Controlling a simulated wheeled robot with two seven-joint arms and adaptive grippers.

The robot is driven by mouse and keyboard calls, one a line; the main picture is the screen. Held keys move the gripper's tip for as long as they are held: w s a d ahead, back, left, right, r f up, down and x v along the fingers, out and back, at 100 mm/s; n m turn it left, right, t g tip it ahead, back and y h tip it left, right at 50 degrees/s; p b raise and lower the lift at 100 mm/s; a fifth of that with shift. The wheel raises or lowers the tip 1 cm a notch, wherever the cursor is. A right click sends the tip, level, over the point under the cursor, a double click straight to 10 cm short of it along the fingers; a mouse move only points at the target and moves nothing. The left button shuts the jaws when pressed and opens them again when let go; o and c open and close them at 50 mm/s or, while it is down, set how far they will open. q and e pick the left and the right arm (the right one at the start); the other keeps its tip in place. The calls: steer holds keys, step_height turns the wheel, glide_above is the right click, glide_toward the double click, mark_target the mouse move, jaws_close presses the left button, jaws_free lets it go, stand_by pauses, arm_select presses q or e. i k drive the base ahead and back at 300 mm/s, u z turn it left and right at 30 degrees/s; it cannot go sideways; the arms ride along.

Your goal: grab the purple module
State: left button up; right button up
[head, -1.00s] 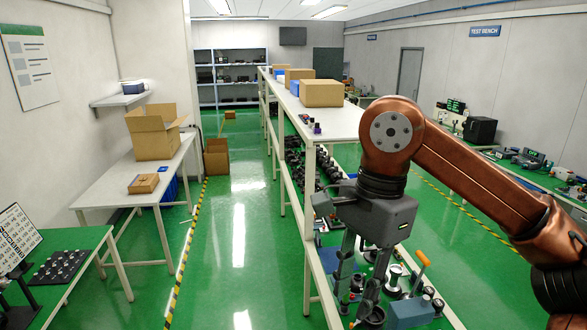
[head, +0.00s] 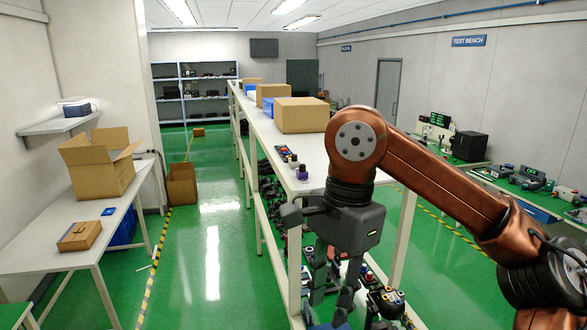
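A small purple module (head: 302,173) with a dark top stands on the near part of the long white shelf table (head: 310,146), left of my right arm. My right gripper (head: 335,297) hangs downward in front of the table, below and to the right of the module and apart from it. Its two fingers look spread with nothing held between them, and the lower shelf's clutter shows behind them. My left gripper is not in view.
Small dark and pale items (head: 286,154) stand close behind the module. Cardboard boxes (head: 300,115) fill the table farther back. A side table (head: 40,252) with an open carton (head: 100,172) is at the left.

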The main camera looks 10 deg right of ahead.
mark_target(302, 174)
steer(key=i, duration=2.75)
steer(key=z, duration=0.4)
